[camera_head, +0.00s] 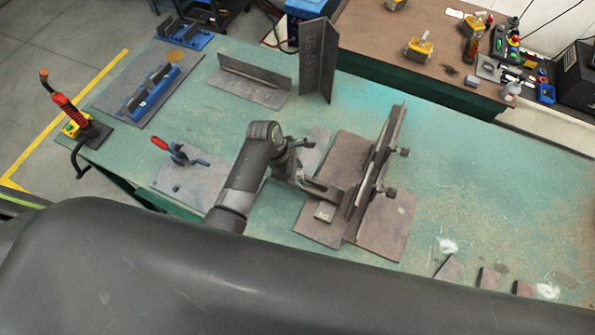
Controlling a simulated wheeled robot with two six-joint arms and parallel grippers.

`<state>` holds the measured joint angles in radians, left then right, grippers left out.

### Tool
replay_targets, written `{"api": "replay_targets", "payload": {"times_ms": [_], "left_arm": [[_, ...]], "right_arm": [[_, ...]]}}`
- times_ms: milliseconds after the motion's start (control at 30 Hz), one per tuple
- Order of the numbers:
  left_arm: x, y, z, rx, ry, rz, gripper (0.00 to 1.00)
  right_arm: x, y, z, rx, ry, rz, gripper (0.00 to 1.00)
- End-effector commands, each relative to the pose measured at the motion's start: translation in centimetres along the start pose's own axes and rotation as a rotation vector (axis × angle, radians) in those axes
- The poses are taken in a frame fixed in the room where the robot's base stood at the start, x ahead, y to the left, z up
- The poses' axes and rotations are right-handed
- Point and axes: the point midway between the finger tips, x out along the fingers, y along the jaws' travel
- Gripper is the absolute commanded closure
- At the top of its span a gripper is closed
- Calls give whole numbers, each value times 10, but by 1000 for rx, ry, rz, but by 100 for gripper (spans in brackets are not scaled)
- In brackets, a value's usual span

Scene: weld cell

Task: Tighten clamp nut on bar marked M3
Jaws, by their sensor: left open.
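A dark steel fixture with an upright angled bar (392,135) stands on flat plates (385,235) at the middle of the green bench. Two small nuts or knobs stick out from the bar's right side, an upper nut (404,152) and a lower nut (390,191). I cannot read an M3 mark on any bar. My left gripper (337,194) is open at the left side of the fixture, close to the bar's lower part. I cannot tell whether it touches. My left wrist hides part of the plates behind it. My right gripper is not in view.
A red-handled toggle clamp (180,153) stands on a plate to the left. Angle pieces (250,80) and an upright angle (318,65) stand at the back. Blue-framed parts (150,92) lie at back left. Small steel pieces (448,269) lie at front right. The right of the bench is mostly clear.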

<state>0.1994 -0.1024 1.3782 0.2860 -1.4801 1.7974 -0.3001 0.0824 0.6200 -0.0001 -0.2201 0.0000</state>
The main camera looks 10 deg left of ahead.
Motion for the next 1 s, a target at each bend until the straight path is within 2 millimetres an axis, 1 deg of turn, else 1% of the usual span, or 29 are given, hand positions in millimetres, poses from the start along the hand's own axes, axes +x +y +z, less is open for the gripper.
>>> {"api": "replay_targets", "payload": {"times_ms": [133,367,467,700,733,1000], "left_arm": [[5,0,0,1,0,0,50],[5,0,0,1,0,1,50],[5,0,0,1,0,1,61],[5,0,0,0,0,0,92],[5,0,0,0,0,0,95],[4,0,0,27,0,-11,95]], "right_arm": [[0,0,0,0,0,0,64],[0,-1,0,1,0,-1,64],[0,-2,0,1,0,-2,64],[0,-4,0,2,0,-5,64],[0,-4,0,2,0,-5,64],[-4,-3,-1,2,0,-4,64]]}}
